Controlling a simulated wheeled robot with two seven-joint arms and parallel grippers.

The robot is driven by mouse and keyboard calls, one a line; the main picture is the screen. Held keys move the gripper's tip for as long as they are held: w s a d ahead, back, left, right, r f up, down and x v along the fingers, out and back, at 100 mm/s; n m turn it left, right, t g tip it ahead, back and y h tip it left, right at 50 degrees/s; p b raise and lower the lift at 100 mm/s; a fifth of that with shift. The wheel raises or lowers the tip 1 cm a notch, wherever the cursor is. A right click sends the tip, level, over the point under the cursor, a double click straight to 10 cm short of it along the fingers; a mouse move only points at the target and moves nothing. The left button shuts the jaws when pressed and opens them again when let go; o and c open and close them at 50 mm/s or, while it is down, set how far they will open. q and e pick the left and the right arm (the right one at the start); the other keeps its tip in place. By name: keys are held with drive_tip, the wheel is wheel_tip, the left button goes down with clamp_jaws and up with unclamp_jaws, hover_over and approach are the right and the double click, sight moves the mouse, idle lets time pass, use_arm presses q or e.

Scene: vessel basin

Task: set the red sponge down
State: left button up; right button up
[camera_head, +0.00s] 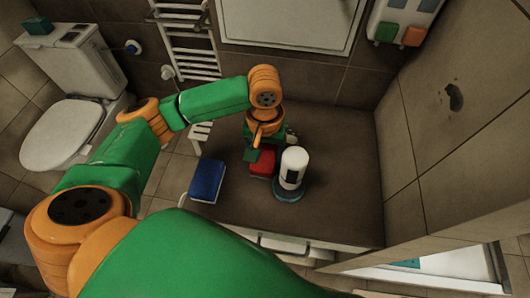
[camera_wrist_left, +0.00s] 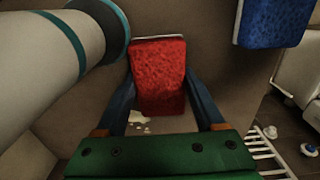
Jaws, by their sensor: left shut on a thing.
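The red sponge (camera_head: 262,163) is over the dark countertop (camera_head: 340,150) in the head view, just left of a white cylinder. My left gripper (camera_head: 257,152) reaches down to it. In the left wrist view, the red sponge (camera_wrist_left: 158,75) sits between the two dark blue fingers of my left gripper (camera_wrist_left: 162,90), which is shut on it. I cannot tell whether the sponge touches the countertop. My right gripper is not in view.
A white cylinder (camera_head: 293,168) with a blue-green base stands close right of the red sponge. A blue sponge (camera_head: 207,180) lies at the counter's left edge. The counter's right side is clear. A toilet (camera_head: 62,134) and a towel rack (camera_head: 190,40) stand beyond.

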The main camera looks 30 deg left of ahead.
use_arm(q)
drive_tip(key=o, duration=1)
drive_tip(key=shift+f, duration=0.1)
drive_tip(key=o, duration=0.4)
